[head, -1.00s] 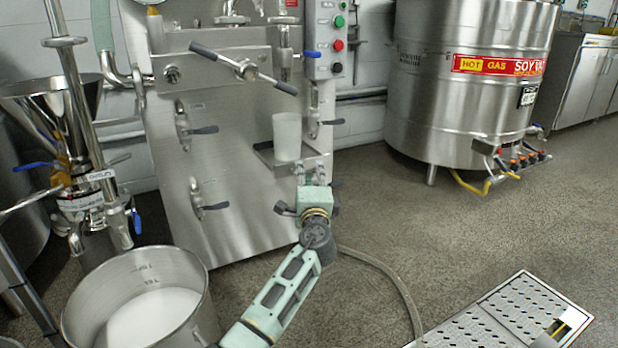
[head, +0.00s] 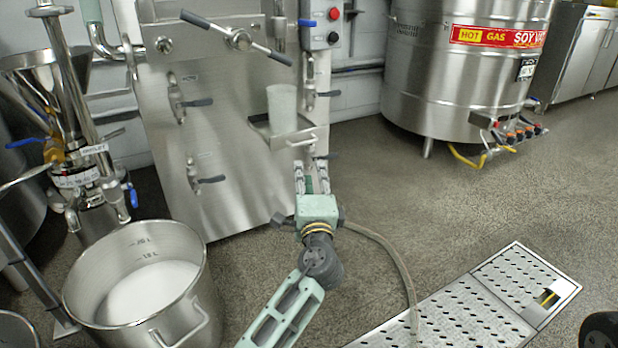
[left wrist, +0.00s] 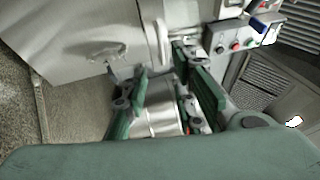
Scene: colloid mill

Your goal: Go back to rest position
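My left gripper (head: 312,181) is in front of the steel machine (head: 205,130), below its small tray (head: 268,138). In the left wrist view my left gripper (left wrist: 165,85) has its green-and-dark fingers spread apart, with nothing held between them. A translucent cup (head: 282,108) stands upright on the small tray. The gripper is clear of the cup and lower than it. My right gripper is not in view.
A steel pot (head: 142,280) with white liquid stands on the floor at left, near a steel funnel unit (head: 75,130). A large vat (head: 465,75) stands at the back right. A perforated floor grate (head: 455,305) lies at lower right. The floor between is mostly clear.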

